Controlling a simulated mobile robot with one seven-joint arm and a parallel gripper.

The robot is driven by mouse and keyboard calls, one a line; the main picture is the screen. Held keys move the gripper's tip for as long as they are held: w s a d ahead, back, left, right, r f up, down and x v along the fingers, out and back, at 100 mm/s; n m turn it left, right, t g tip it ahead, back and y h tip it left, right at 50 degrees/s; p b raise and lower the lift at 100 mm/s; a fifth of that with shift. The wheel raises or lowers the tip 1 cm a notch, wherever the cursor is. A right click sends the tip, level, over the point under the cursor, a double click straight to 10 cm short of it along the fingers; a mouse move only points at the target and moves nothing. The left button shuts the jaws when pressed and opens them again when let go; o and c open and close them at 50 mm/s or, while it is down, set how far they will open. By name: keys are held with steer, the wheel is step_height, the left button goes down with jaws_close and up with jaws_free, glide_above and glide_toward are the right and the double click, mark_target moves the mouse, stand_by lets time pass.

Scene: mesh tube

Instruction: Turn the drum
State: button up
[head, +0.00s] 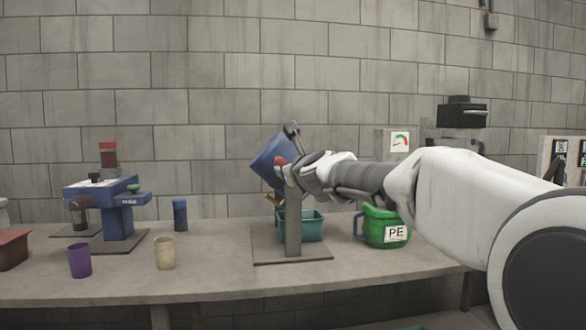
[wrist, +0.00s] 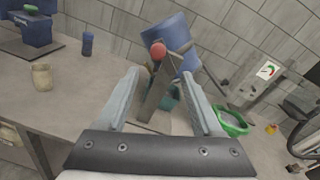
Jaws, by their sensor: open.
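The drum (head: 270,158) is a blue, tilted cylinder on a grey stand (head: 292,225) in the middle of the bench. In the wrist view the drum (wrist: 172,42) is at the top centre, with a red ball knob (wrist: 158,50) in front of it. The knob also shows in the head view (head: 280,161), close to my gripper. My gripper (wrist: 170,84) is open and empty, its two fingers apart on either side of the stand in the wrist view. The knob shows beyond the fingertips. In the head view my arm hides part of the drum's right side.
A teal bin (head: 313,226) sits behind the stand. A green jug labelled PE (head: 382,228) stands to its right. A blue machine (head: 112,205), a purple cup (head: 80,260), a beige cup (head: 165,253) and a blue cup (head: 180,215) are on the left. The front bench right of the cups is clear.

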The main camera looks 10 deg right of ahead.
steer(key=shift+s+f, duration=0.1)
steer(key=shift+s, duration=0.6)
